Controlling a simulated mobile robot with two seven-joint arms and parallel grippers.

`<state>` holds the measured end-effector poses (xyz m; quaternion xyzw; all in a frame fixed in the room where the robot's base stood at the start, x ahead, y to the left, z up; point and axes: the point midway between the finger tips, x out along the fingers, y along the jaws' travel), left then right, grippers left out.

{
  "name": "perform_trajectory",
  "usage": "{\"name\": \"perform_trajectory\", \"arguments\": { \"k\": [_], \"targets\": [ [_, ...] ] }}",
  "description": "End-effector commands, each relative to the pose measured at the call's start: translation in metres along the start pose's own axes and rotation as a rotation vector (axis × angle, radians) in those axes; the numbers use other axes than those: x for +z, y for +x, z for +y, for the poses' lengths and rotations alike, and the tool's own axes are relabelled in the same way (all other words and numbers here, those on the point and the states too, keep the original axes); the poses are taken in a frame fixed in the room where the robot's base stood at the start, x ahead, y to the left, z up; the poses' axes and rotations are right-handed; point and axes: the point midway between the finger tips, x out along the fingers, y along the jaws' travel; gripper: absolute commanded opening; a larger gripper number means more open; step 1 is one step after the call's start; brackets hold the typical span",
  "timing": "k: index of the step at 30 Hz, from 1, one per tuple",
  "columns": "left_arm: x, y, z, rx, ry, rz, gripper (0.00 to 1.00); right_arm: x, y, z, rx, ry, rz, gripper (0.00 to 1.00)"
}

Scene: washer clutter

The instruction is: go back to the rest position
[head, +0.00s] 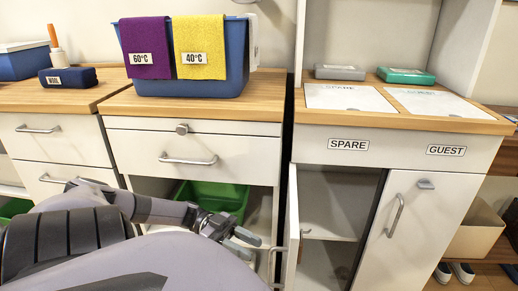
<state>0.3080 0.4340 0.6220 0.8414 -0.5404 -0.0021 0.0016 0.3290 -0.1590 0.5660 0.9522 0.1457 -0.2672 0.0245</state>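My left gripper (244,243) is in front of the middle cabinet, just left of the open SPARE door (292,232). Its two fingers look apart with nothing between them. It is close to the door's bar handle (271,264), and I see no grip on it. My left arm (150,250) reaches across the lower left of the head view. My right gripper is not in view. The SPARE compartment (338,205) stands open with a shelf inside. The GUEST door (424,225) beside it is shut.
A blue bin (200,88) with a purple 60°C cloth (146,70) and a yellow 40°C cloth (200,65) stands on the middle counter. A green bin (215,196) sits below the drawers. A grey box (340,72) and a teal box (406,75) lie on the right counter.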

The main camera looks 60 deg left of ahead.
Motion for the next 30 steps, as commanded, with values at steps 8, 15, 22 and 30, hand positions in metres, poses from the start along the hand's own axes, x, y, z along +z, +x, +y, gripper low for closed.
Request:
{"name": "perform_trajectory", "arguments": {
  "k": [8,15,22,30],
  "targets": [
    [0.000,-0.019,0.000,0.000,0.002,0.001,0.37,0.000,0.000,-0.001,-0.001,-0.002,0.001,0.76],
    [0.000,-0.019,0.000,0.000,0.002,0.001,0.37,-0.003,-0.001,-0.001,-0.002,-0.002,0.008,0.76],
    [0.000,-0.019,0.000,0.000,0.001,0.001,0.37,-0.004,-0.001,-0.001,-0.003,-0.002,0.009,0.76],
    [0.000,-0.019,0.000,0.000,0.001,0.001,0.37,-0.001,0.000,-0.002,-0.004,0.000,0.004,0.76]
  ]
}}
